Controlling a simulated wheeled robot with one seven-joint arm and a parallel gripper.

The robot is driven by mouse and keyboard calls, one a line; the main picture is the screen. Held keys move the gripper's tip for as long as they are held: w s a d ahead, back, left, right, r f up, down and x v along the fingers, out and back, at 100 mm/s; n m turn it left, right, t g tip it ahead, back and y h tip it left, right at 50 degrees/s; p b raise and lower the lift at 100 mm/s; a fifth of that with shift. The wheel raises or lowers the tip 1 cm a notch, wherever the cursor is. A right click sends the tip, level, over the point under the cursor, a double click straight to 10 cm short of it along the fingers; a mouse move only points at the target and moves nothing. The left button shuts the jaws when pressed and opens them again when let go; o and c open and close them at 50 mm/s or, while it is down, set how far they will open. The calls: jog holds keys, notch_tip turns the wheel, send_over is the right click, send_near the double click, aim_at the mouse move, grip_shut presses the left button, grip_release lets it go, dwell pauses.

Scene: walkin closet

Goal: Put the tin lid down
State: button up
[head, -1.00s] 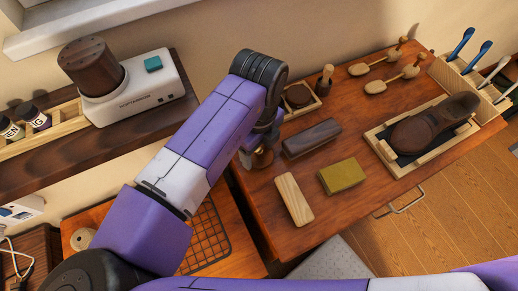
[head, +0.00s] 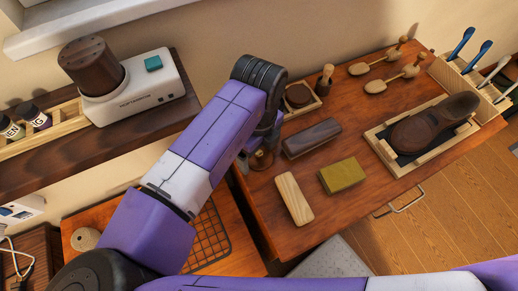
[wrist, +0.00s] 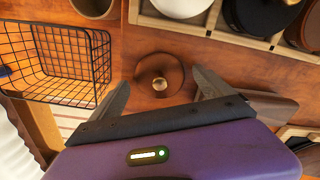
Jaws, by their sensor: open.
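The tin lid (wrist: 174,72) is a round brown disc with a brass knob. In the wrist view it lies on the reddish wooden surface. My gripper (wrist: 161,77) is open, with one finger on each side of the lid and gaps visible between fingers and lid. In the head view the lid (head: 261,160) shows small at the left end of the wooden bench (head: 254,198), below my wrist. My arm hides part of that spot, and the fingers are mostly hidden there.
A dark brush (head: 311,138), an olive block (head: 342,175) and a pale wooden block (head: 294,198) lie right of the lid. A small tray (head: 316,106) holds a round tin. A wire basket (wrist: 55,62) and a compartment tray (wrist: 215,35) flank the lid in the wrist view.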

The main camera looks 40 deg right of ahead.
aim_at(259, 152)
notch_tip(259, 152, up, 12)
jog(key=shift+b, duration=0.4)
dwell(0.5)
